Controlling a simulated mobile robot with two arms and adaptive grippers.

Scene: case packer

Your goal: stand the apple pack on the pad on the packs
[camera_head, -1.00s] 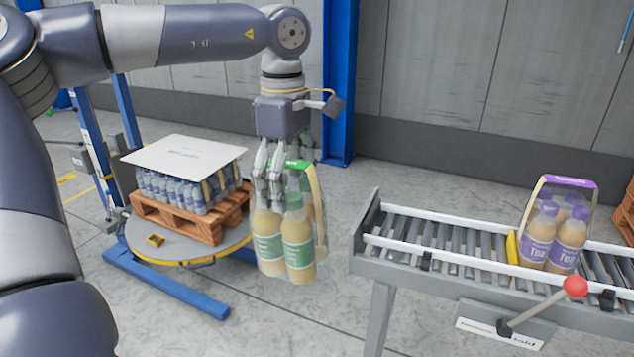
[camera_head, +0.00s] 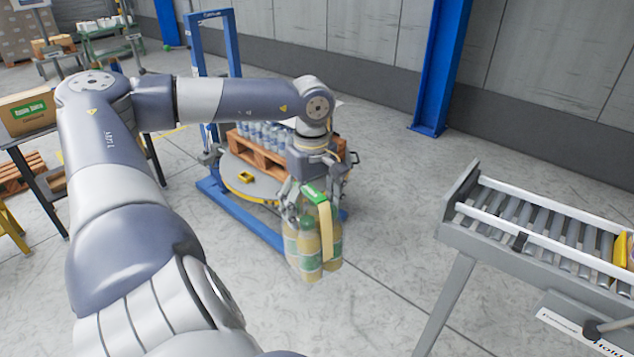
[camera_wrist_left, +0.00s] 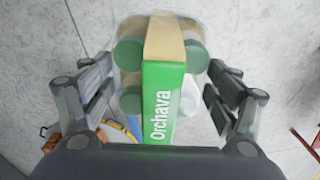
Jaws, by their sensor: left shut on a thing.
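The apple pack (camera_head: 311,250), several pale yellow bottles with green labels under a green-topped carrier, hangs upright from my left gripper (camera_head: 313,192). The gripper is shut on its carrier. In the left wrist view the green carrier top (camera_wrist_left: 160,105), reading "Orchava", lies between the fingers (camera_wrist_left: 160,92), with green caps on both sides. The pack is above the floor, in front of the pallet. The packs (camera_head: 262,132) of blue bottles stand on the wooden pallet (camera_head: 258,155). The white pad (camera_head: 338,105) is mostly hidden behind my left wrist. My right gripper is not in view.
The pallet stands on a round turntable (camera_head: 240,181) with a blue base and mast (camera_head: 190,70). A roller conveyor (camera_head: 540,235) is at the right, with clear floor between. A blue column (camera_head: 440,75) stands behind. A carton (camera_head: 28,112) sits on a stand at left.

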